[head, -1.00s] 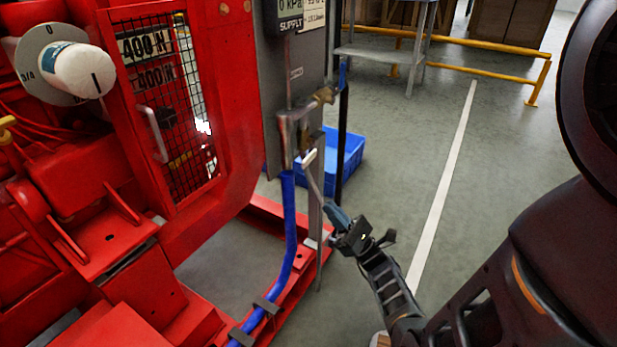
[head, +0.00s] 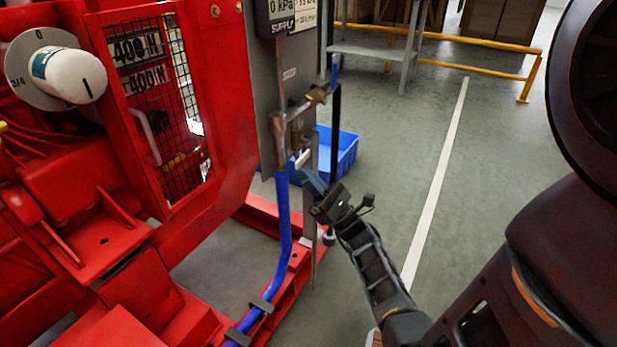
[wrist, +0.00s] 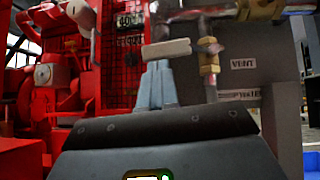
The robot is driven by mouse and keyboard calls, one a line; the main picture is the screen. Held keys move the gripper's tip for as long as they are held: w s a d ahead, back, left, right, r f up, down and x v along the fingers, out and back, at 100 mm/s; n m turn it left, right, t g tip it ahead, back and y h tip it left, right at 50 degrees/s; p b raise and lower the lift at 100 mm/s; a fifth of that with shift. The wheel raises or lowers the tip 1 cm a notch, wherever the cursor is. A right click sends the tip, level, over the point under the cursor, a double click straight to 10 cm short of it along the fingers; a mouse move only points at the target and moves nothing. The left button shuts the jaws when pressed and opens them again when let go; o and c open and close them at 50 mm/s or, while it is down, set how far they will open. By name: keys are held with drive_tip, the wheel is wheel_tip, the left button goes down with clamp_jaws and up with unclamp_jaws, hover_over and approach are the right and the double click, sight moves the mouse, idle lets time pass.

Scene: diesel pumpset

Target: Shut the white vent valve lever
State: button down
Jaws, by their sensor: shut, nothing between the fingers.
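The white vent valve lever (wrist: 166,49) lies roughly level in the wrist view, its right end at the brass valve (wrist: 208,62) beside the VENT label (wrist: 243,63). In the head view the lever (head: 302,158) is a small white bar by the blue hose top. My gripper (wrist: 156,72) is shut and empty, its blue-grey fingertips just under the lever's left part. In the head view my gripper (head: 306,175) points up-left at the lever. I cannot tell whether the fingertips touch it.
The red pumpset with a mesh guard (head: 165,110) fills the left. A blue hose (head: 283,230) runs down from the pipework. A blue bin (head: 345,152) stands behind on the floor. A second brass valve (head: 318,96) sits above. Open floor lies to the right.

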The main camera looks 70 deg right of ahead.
drive_tip(key=shift+a+r+p, duration=0.1)
drive_tip(key=shift+r+p, duration=0.4)
drive_tip(key=shift+r, duration=0.15)
drive_tip(key=s+a+f+b, duration=0.1)
drive_tip(key=s+f+b, duration=0.1)
drive_tip(key=f, duration=0.3)
drive_tip(key=s+f+b, duration=0.1)
drive_tip(key=s+f, duration=0.3)
drive_tip(key=f, duration=0.2)
drive_tip(key=shift+s+a+f+b, duration=0.3)
drive_tip(key=shift+s+a+b, duration=0.05)
drive_tip(key=shift+s, duration=0.05)
